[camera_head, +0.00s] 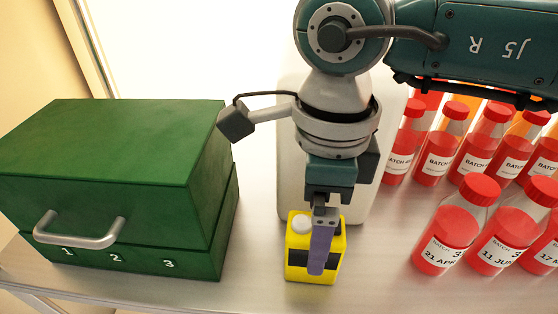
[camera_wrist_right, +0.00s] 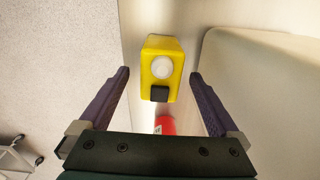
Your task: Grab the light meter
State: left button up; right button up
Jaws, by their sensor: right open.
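The light meter (camera_head: 298,268) is a small yellow box with a white round dome and a dark panel, upright on the shelf. My right gripper (camera_head: 318,270) reaches down in front of it in the head view and hides part of its face. In the right wrist view the meter (camera_wrist_right: 170,48) lies between the lines of the two purple fingers, at and beyond their tips. The right gripper (camera_wrist_right: 159,74) is open and empty, with a gap on each side of the meter. My left gripper is not in view.
A green case (camera_head: 110,150) with a grey handle stands on the left. A pale rounded container (camera_head: 290,130) stands behind the meter. Several red juice bottles (camera_head: 445,245) stand on the right. Bare shelf (camera_head: 375,265) lies between meter and bottles. A red object (camera_wrist_right: 165,125) shows in the wrist view.

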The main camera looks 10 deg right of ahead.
notch_tip(320, 180, down, 3)
grip_shut()
dwell(0.9)
